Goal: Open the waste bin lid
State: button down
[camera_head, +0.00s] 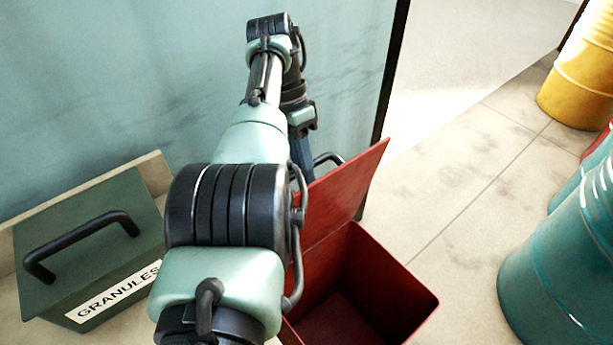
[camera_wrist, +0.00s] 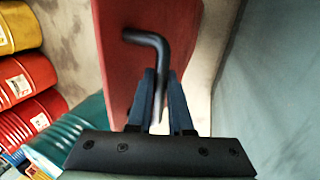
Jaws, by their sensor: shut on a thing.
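The red waste bin (camera_head: 385,290) stands open on the floor, and its empty inside shows in the head view. Its red lid (camera_head: 345,190) is raised and tilted up at the back of the bin. The lid also fills the upper middle of the wrist view (camera_wrist: 118,60). A black bent handle (camera_wrist: 152,50) is fixed to the lid. My gripper (camera_wrist: 162,85) has its two blue fingers shut on this handle. In the head view my arm hides most of the gripper and the bin's left side; a bit of the handle (camera_head: 330,158) shows.
A green box labelled GRANULES (camera_head: 90,240) with a black handle stands left of the bin. A pale blue wall (camera_head: 120,90) rises close behind. Teal drums (camera_head: 560,270) and a yellow drum (camera_head: 585,75) stand at the right. The floor between bin and drums is clear.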

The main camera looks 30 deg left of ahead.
jog(key=shift+w+a, duration=0.1)
jog(key=shift+a, duration=0.05)
dwell(0.4)
jog(key=c, duration=0.8)
grip_release()
jog(key=shift+c, duration=0.2)
jog(key=shift+r, duration=0.1)
notch_tip(320, 180, up, 10)
jog(key=p, duration=0.4)
jog(key=shift+p, duration=0.35)
